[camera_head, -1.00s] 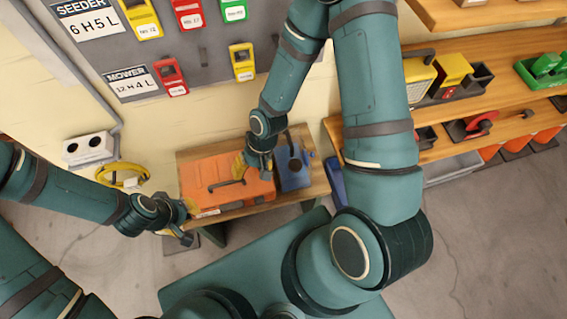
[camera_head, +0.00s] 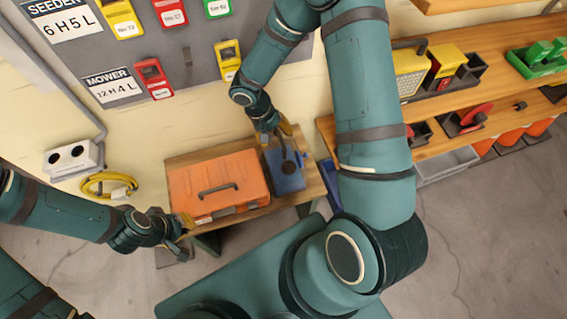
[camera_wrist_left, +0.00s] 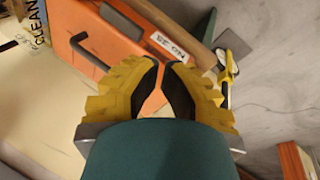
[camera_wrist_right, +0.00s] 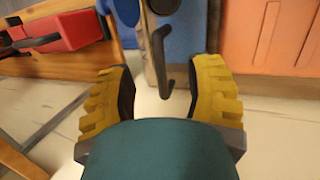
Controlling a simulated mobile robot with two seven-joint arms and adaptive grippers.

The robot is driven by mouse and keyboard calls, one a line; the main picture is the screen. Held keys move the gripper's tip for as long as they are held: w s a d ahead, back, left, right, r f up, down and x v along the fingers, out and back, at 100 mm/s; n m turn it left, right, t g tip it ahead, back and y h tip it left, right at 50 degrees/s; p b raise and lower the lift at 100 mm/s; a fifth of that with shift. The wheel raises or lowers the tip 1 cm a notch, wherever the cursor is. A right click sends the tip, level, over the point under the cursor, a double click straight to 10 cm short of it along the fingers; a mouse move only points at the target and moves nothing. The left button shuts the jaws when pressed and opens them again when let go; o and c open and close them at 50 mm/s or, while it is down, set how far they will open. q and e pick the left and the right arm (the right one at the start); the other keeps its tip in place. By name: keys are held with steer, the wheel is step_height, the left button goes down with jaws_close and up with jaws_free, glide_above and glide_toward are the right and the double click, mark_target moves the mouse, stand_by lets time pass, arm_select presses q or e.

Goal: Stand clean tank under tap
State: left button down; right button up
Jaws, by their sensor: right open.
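A blue tank-like box (camera_head: 289,181) with a dark round part and a dark bar on top sits at the right end of a small wooden bench (camera_head: 312,183). Blue surfaces also show at the top of the right wrist view (camera_wrist_right: 185,35). My right gripper (camera_head: 275,140) is open and empty, close by its back edge, with a dark bent rod ahead of the fingers. An orange case (camera_head: 228,172) with a dark handle lies left of the blue box. My left gripper (camera_head: 188,232) is at its front left corner; its fingertips nearly meet, with orange behind them. No tap is clearly visible.
A yellow coiled hose (camera_head: 108,184) and a white double socket (camera_head: 72,158) are on the left wall. Shelves (camera_head: 440,140) with tools stand right. A panel of coloured tags (camera_head: 185,60) hangs behind. A sign reading CLEAN (camera_wrist_left: 38,22) shows in the left wrist view.

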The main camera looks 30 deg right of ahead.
mark_target(282, 145)
steer(key=shift+s+b+x, duration=0.2)
steer(key=shift+b+x, duration=0.4)
steer(key=shift+x, duration=2.45)
steer(key=shift+r, duration=0.1)
jaws_close()
